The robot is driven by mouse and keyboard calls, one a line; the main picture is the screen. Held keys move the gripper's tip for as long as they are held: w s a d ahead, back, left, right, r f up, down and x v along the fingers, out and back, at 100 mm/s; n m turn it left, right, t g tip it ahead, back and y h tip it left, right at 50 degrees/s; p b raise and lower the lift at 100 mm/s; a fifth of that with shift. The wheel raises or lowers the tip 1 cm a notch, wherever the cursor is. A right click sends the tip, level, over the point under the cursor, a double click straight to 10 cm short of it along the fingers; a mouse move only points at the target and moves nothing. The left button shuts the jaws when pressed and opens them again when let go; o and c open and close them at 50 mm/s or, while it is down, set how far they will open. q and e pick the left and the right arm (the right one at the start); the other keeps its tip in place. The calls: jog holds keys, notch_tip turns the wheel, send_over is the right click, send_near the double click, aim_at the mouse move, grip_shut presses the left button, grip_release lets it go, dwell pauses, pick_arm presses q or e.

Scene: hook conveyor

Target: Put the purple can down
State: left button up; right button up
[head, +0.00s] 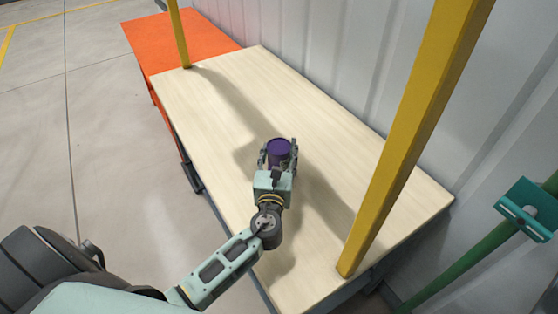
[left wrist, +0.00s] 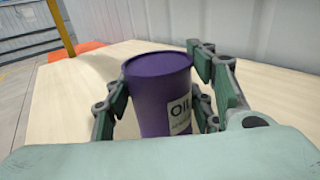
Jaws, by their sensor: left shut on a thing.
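The purple can (head: 279,151) is upright between the fingers of my left gripper (head: 278,158), over the light wooden table (head: 240,85). In the left wrist view the can (left wrist: 158,90) has a pale label reading "OIL" on its right side. The fingers of my left gripper (left wrist: 160,100) are shut on it, one on each side. The can's lower part is hidden behind the gripper, so I cannot tell if its base touches the table. My right gripper is not in view.
Yellow posts stand at the table's far left (head: 179,35) and near right (head: 410,140). An orange table (head: 170,42) adjoins the far end. A white corrugated wall (head: 350,60) runs along the right. The tabletop around the can is clear.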

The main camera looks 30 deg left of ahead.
aim_at(279, 162)
pick_arm(q)
notch_tip(279, 162, down, 3)
jog(key=shift+f, duration=0.15)
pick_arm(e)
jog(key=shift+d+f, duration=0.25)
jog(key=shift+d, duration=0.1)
pick_arm(q)
jog(key=shift+f+b, duration=0.15)
jog(key=shift+b, duration=0.15)
jog(key=o, duration=1.5)
jog(key=shift+c, duration=0.2)
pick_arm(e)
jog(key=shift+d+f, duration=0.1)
